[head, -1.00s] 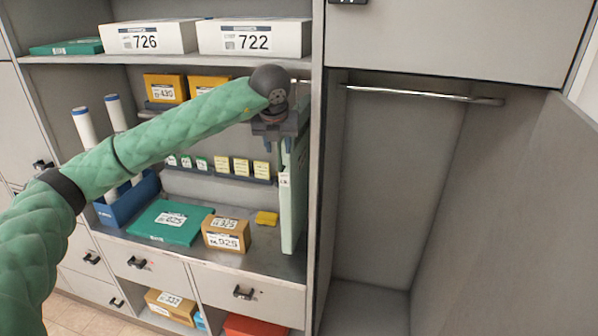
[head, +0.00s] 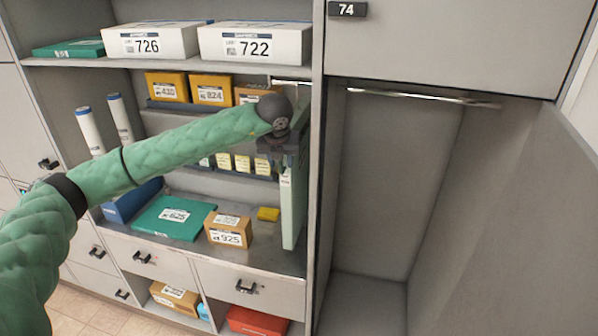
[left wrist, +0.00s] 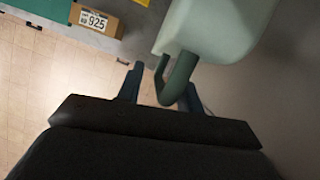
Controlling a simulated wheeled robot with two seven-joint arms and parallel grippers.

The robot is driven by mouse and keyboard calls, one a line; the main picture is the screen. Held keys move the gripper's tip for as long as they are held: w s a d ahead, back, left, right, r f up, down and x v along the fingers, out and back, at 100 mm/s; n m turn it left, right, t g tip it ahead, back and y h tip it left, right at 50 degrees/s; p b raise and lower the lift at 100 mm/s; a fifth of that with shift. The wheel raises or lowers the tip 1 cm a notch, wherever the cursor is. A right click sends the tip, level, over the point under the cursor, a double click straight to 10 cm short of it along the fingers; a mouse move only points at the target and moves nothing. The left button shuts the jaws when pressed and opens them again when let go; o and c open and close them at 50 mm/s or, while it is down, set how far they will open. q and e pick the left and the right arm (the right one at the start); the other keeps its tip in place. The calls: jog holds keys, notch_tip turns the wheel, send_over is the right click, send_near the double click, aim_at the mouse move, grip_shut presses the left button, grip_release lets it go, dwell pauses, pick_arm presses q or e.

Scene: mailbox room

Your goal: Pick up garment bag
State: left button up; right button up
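The garment bag (head: 292,212) is a pale green, thin upright shape at the right end of the open shelf bay. In the left wrist view its pale green end (left wrist: 222,28) shows, with a dark green hook (left wrist: 180,78) curving from it. My left gripper (head: 277,158) is right above the bag in the head view. In the left wrist view its two fingers (left wrist: 163,85) stand apart, with the hook between or just in front of them and a gap beside the left finger. Contact with the hook cannot be told. My right gripper is not in view.
An empty locker with a metal rail (head: 420,97) stands open to the right, past a divider wall (head: 316,150). White boxes (head: 253,43) stand above.

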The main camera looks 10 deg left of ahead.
pick_arm(q)
grip_shut()
jog(key=shift+r, duration=0.1)
dwell(1.2)
